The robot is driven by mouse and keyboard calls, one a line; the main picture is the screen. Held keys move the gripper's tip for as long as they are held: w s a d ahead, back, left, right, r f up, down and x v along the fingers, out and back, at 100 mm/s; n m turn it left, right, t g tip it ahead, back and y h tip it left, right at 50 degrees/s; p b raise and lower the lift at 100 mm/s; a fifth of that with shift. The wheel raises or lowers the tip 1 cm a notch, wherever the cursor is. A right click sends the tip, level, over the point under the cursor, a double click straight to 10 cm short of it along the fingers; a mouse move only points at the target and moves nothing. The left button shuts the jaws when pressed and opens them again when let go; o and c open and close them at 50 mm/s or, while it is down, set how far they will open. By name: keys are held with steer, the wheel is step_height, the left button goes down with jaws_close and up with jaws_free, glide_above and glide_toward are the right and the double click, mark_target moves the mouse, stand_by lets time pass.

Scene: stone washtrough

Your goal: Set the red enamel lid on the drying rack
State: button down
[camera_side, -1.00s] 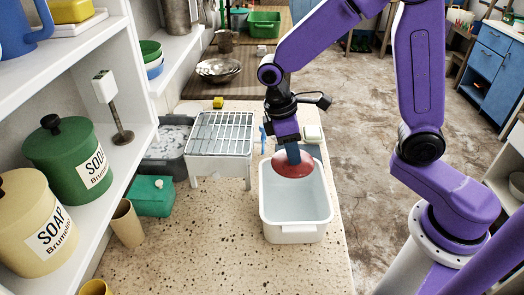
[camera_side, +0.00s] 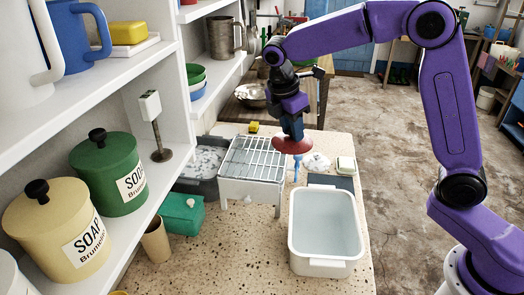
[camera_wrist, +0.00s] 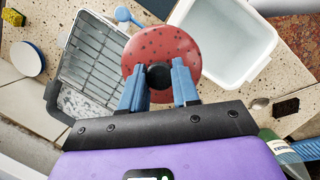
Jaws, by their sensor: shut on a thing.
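The red enamel lid (camera_side: 293,147), round with dark speckles, is held in the air by my gripper (camera_side: 293,134). In the wrist view my gripper (camera_wrist: 158,78) has its blue fingers shut on the lid's black knob, and the red lid (camera_wrist: 162,45) spreads beyond them. The drying rack (camera_side: 252,160) is a white stand with a wire grid top, just left of the lid in the side view. In the wrist view the lid covers the near right edge of the rack (camera_wrist: 88,58). The exact height gap between lid and rack is unclear.
A white basin (camera_side: 325,255) with water stands right and in front of the rack. A grey tub (camera_side: 199,186) with suds and a green box (camera_side: 182,215) are left of the rack. A blue brush-like thing (camera_side: 297,170) stands near the rack's right side. Shelves with canisters line the left.

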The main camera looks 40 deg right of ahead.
steer(key=w, duration=0.1)
steer(key=w+f, duration=0.1)
steer(key=w, duration=0.1)
steer(key=w+a+f, duration=0.1)
steer(key=shift+w+f, duration=0.1)
steer(key=shift+w, duration=0.25)
steer(key=w+f, duration=0.2)
steer(key=f, duration=0.1)
steer(key=w+f, duration=0.1)
steer(key=shift+w+a+f, duration=0.25)
steer(key=shift+w+a, duration=0.05)
steer(key=shift+w+a+f, duration=0.1)
steer(key=shift+w+f, duration=0.45)
steer(key=shift+f, duration=1.6)
steer(key=shift+f, duration=0.15)
steer(key=c, duration=0.8)
jaws_free()
